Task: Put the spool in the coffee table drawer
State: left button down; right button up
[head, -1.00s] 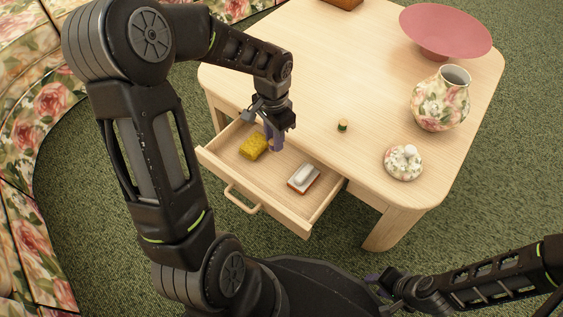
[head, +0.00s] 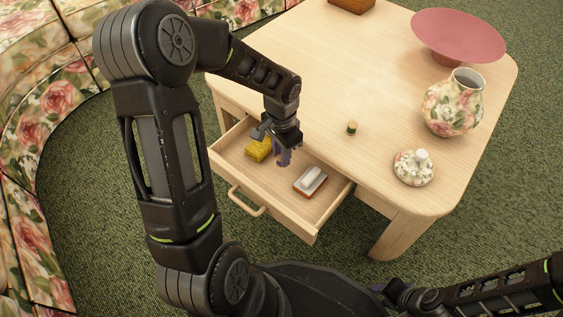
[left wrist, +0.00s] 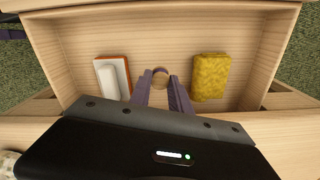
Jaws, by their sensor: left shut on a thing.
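The coffee table drawer (head: 278,205) is pulled open. My left gripper (head: 284,158) is over it, pointing down. In the left wrist view my left gripper's purple fingers (left wrist: 161,92) are shut on a small round tan thing, which I take to be the spool (left wrist: 160,73); the fingers cover much of it. In the head view the held thing is hidden by the gripper. A yellow sponge (head: 258,149) and a white-topped, red-brown eraser-like block (head: 310,180) lie in the drawer, on either side of the gripper. My right gripper (head: 382,290) is low at the bottom, its jaws unclear.
On the coffee table (head: 310,60) stand a small green and tan cylinder (head: 352,128), a floral vase (head: 453,103), a floral lid (head: 414,167), a pink bowl (head: 458,36) and a brown box (head: 351,4). The drawer floor between sponge and block is clear. A floral sofa (head: 35,130) curves at left.

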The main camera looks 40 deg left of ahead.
pick_arm(q)
jog(key=shift+f+b, duration=0.55)
jog(key=shift+f, duration=1.15)
jog(key=shift+f, duration=0.15)
jog(key=c, duration=1.2)
grip_release()
notch_tip(320, 180, up, 12)
jog(key=p, duration=0.6)
